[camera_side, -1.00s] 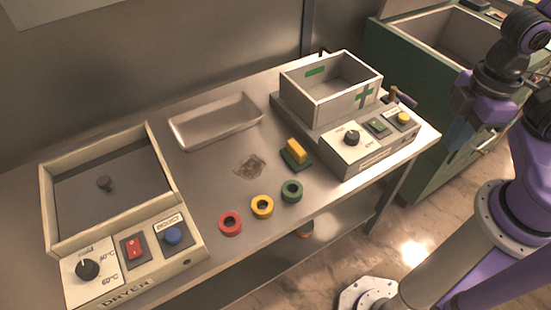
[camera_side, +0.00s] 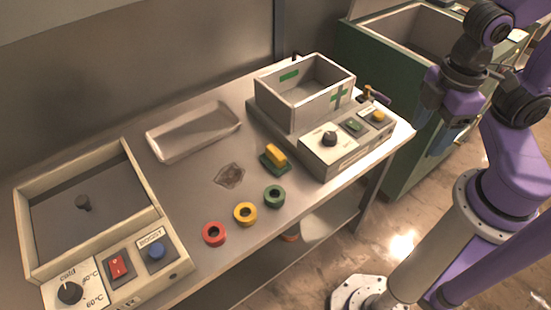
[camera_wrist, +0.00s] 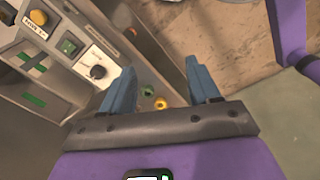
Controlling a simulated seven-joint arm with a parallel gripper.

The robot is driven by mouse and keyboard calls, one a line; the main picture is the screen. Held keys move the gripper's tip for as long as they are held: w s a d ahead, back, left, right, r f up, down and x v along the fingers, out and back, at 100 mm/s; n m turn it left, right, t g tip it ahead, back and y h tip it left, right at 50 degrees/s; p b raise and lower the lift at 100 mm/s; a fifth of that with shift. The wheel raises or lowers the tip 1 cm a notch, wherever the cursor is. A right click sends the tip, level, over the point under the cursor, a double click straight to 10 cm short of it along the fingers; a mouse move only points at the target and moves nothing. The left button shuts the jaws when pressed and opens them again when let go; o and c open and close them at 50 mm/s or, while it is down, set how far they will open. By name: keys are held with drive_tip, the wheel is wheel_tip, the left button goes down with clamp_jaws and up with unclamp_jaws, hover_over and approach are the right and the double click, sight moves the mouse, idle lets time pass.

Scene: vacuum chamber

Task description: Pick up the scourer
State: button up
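A small yellow block on a dark green pad (camera_side: 275,158), which looks like the scourer, lies on the metal table in the side view, just left of the machine with the green cross. I cannot make it out in the wrist view. A flat, crumpled brownish piece (camera_side: 229,175) lies to its left. My gripper (camera_side: 445,138) is at the right, beyond the table's right end and well apart from the scourer. In the wrist view its two blue fingers (camera_wrist: 160,68) are spread, with nothing between them.
Red (camera_side: 214,234), yellow (camera_side: 245,214) and green (camera_side: 274,196) rings line the table's front. The cross-marked box (camera_side: 310,105) and its control panel (camera_side: 345,145) stand between gripper and scourer. A metal tray (camera_side: 193,132) lies behind, a dryer (camera_side: 100,225) at left.

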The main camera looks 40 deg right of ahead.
drive_tip(key=o, duration=0.6)
drive_tip(key=n, duration=0.5)
hover_over(276, 151)
wheel_tip(276, 151, down, 9)
wheel_tip(276, 151, down, 16)
drive_tip(key=shift+a+f, duration=0.1)
drive_tip(key=shift+f, duration=0.15)
